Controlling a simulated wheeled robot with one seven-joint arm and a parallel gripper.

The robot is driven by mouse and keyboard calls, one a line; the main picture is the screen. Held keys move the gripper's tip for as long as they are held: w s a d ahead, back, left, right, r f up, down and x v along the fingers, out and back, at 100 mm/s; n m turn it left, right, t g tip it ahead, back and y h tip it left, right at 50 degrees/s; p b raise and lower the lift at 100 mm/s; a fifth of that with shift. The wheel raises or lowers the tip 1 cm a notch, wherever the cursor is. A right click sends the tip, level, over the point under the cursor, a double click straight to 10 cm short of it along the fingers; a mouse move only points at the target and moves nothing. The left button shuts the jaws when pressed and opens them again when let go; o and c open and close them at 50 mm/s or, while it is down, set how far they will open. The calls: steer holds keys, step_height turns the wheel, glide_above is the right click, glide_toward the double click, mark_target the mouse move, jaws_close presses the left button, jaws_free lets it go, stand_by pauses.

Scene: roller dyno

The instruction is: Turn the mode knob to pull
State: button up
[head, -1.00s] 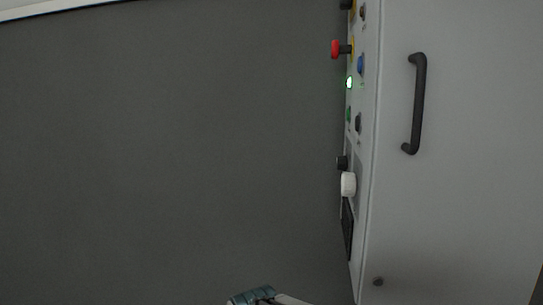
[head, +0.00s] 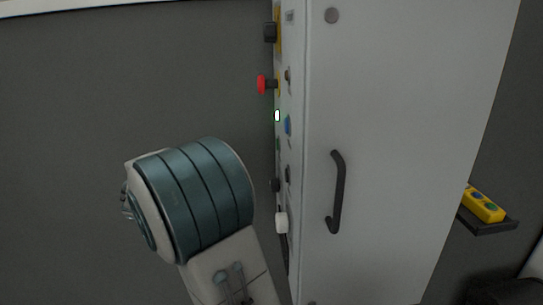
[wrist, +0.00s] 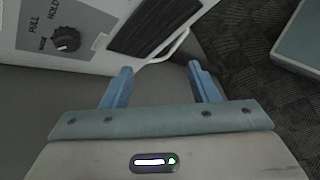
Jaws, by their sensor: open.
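The mode knob (wrist: 66,40) is a round black knob on a light panel at the upper left of the wrist view. The words PULL, HOLD and MODE are printed beside it. A small pale mark shows on its lower left, but I cannot tell which label it points to. My gripper (wrist: 159,68) is open and empty, with two blue fingers wide apart. It is apart from the knob, which lies to the left of the left finger. In the head view my arm stands left of the grey cabinet (head: 400,130), and my fingers are hidden there.
The cabinet's narrow side carries a red button (head: 262,85), a lit green lamp (head: 277,116) and a white knob (head: 281,222). A black handle (head: 337,190) sticks out of its broad face. A yellow control box (head: 484,204) rests on a shelf at the right.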

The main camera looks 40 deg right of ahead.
mark_target(275, 186)
steer(key=w+r+n+h+p, duration=0.1)
steer(key=w+r+h+p, duration=0.3)
steer(key=w+r, duration=0.4)
steer(key=s+r+p+x, duration=0.1)
steer(key=p+x, duration=0.1)
steer(key=x, duration=1.3)
steer(key=shift+s+d+p, duration=0.25)
steer(key=shift+s+p, duration=0.15)
steer(key=shift+s, duration=0.05)
steer(key=shift+w+a+r, duration=0.1)
steer(key=shift+w+r, duration=0.05)
steer(key=c, duration=1)
